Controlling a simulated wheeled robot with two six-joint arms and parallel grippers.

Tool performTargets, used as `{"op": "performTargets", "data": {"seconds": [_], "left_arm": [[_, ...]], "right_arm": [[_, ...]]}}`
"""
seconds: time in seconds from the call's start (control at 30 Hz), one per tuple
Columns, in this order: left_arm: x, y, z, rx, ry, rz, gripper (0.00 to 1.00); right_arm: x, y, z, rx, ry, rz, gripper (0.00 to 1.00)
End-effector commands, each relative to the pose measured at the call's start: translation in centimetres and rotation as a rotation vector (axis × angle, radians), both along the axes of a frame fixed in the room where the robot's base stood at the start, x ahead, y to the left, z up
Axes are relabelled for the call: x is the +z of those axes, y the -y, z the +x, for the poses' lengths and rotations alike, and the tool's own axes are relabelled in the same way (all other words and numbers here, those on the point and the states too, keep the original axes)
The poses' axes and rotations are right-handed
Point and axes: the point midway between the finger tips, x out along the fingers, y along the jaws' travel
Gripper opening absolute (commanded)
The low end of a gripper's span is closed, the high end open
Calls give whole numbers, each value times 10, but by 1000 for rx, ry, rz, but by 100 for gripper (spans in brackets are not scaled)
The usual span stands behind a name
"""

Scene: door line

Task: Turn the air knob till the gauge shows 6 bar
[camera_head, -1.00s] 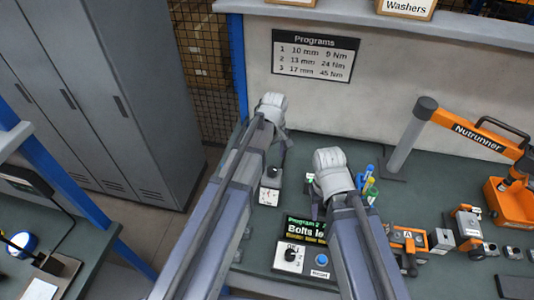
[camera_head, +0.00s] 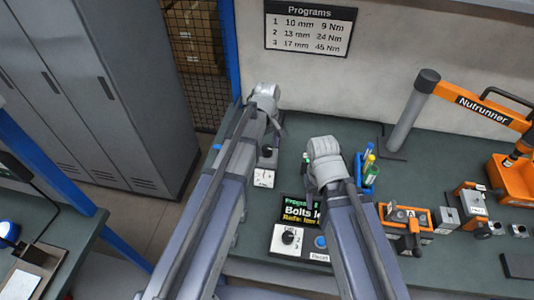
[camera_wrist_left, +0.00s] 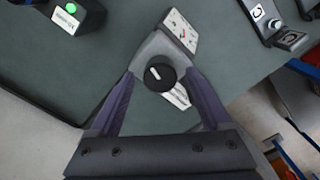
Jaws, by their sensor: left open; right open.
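The air knob (camera_wrist_left: 160,77) is a round black knob with a white mark, on a grey unit on the bench. In the head view the knob (camera_head: 266,152) shows just below my left gripper (camera_head: 272,132). In the left wrist view my left gripper (camera_wrist_left: 160,86) is open, with a finger on either side of the knob in the picture; I cannot tell whether they touch it. The gauge (camera_wrist_left: 180,30) has a white face and a red needle; its reading is too small to make out. It also shows in the head view (camera_head: 264,178). My right gripper (camera_head: 316,186) is open and empty, above the bench.
A program screen (camera_head: 300,209) and a selector box (camera_head: 290,239) stand near my right gripper. A pen holder (camera_head: 367,170), orange fixtures (camera_head: 405,215) and the Nutrunner arm (camera_head: 480,107) are to the right. A grey locker (camera_head: 110,90) stands left.

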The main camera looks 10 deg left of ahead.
Motion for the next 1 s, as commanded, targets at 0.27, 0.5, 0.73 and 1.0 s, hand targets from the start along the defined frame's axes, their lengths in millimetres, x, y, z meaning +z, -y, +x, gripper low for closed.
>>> {"op": "performTargets", "data": {"seconds": [0.27,0.5,0.73,1.0], "left_arm": [[-9,0,0,0,0,0,82],[-9,0,0,0,0,0,68],[-9,0,0,0,0,0,42],[-9,0,0,0,0,0,12]], "right_arm": [[-9,0,0,0,0,0,50],[-9,0,0,0,0,0,50],[-9,0,0,0,0,0,50],[-9,0,0,0,0,0,50]]}}
